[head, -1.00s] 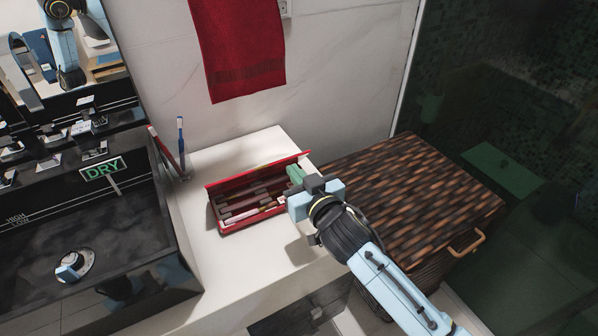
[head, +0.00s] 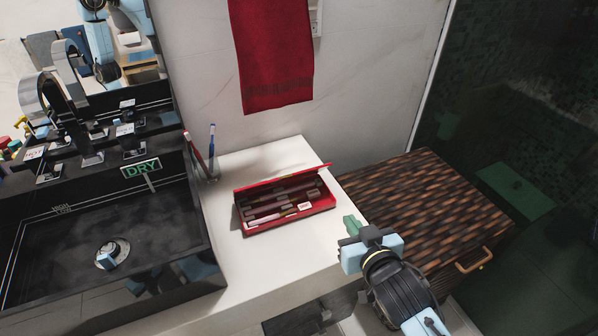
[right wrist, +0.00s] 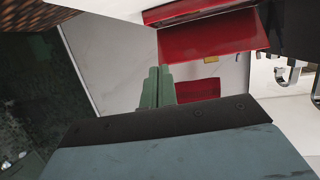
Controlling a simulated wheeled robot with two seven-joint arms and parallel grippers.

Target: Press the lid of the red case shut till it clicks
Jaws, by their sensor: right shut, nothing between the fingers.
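The red case (head: 278,225) lies on the white counter with its lid (head: 283,179) raised along the back edge. Several slim items lie inside it, with a small white label at its front right. In the right wrist view the case's red lid (right wrist: 212,40) shows at the top. My right gripper (head: 351,224) is shut and empty, its green fingers together to the right of the case, apart from it. The fingers also show in the right wrist view (right wrist: 158,87). My left gripper is not clearly in view.
A black sink (head: 110,240) with a DRY sign (head: 141,169) stands to the left. Toothbrushes (head: 211,150) stand behind the case's left end. A woven hamper (head: 430,215) is to the right. A red towel (head: 272,60) hangs on the wall. The counter (head: 250,275) before the case is clear.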

